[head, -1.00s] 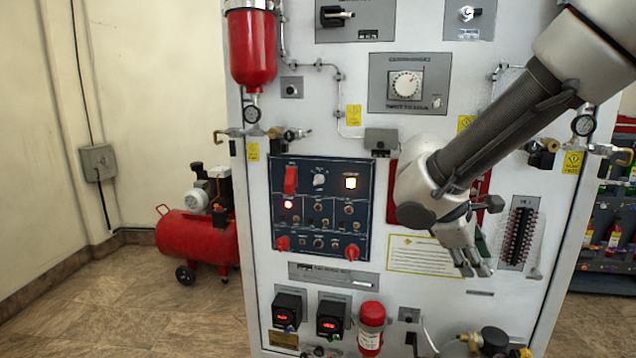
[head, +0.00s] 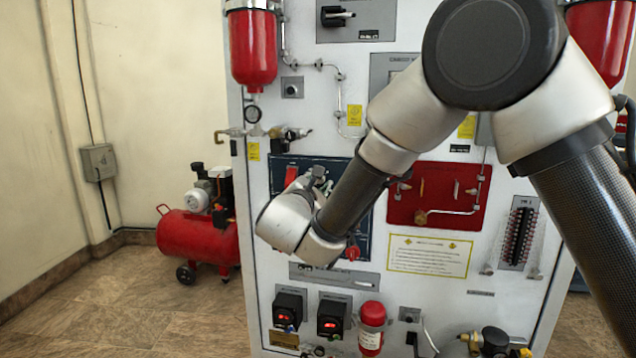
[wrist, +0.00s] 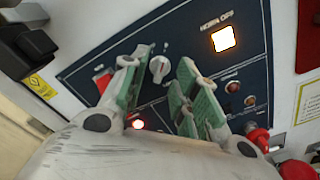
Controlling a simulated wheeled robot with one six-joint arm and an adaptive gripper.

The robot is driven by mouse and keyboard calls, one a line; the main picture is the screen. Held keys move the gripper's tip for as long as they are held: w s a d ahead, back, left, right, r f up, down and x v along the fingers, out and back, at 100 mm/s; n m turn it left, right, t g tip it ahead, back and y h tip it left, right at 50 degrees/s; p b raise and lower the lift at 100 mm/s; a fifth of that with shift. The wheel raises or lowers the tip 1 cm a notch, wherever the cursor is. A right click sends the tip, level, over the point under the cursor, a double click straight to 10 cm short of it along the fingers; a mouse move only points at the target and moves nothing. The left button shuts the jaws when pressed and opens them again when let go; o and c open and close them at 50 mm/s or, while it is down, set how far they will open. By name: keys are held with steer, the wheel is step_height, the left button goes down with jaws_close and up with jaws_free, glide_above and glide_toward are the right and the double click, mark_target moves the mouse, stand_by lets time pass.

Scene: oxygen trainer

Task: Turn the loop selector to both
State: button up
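A white rotary knob (wrist: 159,67) is on the dark blue control panel (wrist: 90,72). It appears to be the loop selector, but I cannot read its label. In the wrist view, my gripper (wrist: 163,75) is open, with its green-padded fingers on either side of the knob and a gap to each. I see nothing held, and cannot tell how far the fingertips are from the panel face. In the head view, my gripper (head: 318,180) is in front of the blue panel (head: 345,165) and hides the knob.
A red switch cover (wrist: 103,80) is left of the knob. A lit square indicator (wrist: 223,39) is at its upper right. A black fitting (wrist: 25,50) sticks out at the upper left. Red knobs (wrist: 258,137) are at the lower right. A red compressor (head: 197,228) stands on the floor.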

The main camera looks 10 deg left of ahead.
steer(key=shift+w+d, duration=0.1)
steer(key=shift+w, duration=1)
jaws_close()
steer(key=shift+n, duration=0.4)
steer(key=shift+r+n, duration=0.2)
steer(key=shift+n, duration=3.7)
jaws_free()
steer(key=shift+w, duration=0.1)
